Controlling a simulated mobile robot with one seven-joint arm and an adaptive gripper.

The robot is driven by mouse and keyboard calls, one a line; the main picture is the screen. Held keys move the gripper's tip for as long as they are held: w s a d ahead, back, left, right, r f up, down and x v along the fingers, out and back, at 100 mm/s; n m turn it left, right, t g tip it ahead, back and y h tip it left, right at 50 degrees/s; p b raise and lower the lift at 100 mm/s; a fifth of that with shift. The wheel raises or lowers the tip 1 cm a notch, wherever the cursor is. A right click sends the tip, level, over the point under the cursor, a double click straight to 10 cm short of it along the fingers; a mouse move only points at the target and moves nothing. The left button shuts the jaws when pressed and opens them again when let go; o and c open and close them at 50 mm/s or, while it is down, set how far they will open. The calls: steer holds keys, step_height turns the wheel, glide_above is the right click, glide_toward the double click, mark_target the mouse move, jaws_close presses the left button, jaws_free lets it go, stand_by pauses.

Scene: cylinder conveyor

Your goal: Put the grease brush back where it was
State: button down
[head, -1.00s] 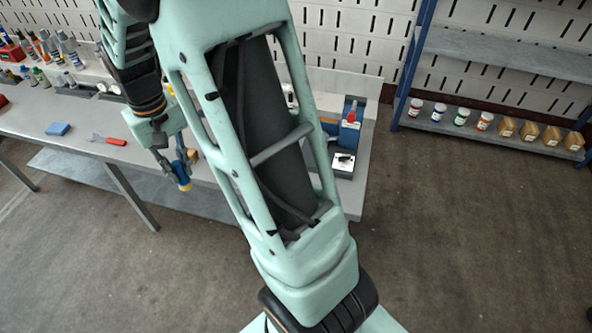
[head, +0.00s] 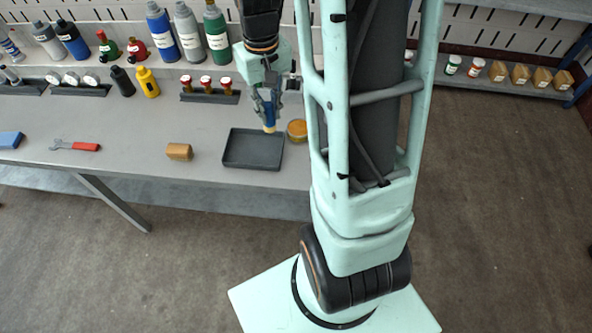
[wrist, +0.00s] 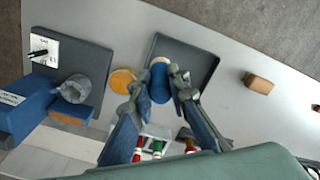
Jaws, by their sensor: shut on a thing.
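My gripper (head: 267,106) is shut on the grease brush (head: 269,127), whose tan lower end points down in the head view. In the wrist view the brush (wrist: 160,76) shows as a blue body with a tan end between the two fingers (wrist: 160,92). The brush appears over the back right part of a dark shallow tray (head: 253,164) on the workbench; I cannot tell whether it touches the tray. In the wrist view the tray (wrist: 208,62) looks empty apart from the part hidden by brush and fingers.
An amber-topped round tin (head: 297,129) stands right beside the tray. A tan block (head: 179,151) and a red-handled wrench (head: 75,146) lie to the left. Red-topped small bottles (head: 207,86) stand behind. A blue holder with a grey cup (wrist: 74,90) is in the wrist view.

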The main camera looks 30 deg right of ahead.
steer(key=shift+s+d+f+b, duration=0.6)
steer(key=shift+d+f+b, duration=0.15)
steer(key=shift+f, duration=1.9)
steer(key=shift+s+d+f+b, duration=0.65)
steer(key=shift+d+f, duration=0.2)
steer(key=shift+f, duration=1.85)
steer(key=shift+s+d+f+b, duration=0.6)
steer(key=shift+d+f+b, duration=0.15)
steer(key=shift+f, duration=1.9)
steer(key=shift+f, duration=0.1)
steer(key=c, duration=1.8)
jaws_free()
steer(key=shift+c, duration=0.2)
step_height(320, 180, up, 12)
steer(key=p, duration=0.1)
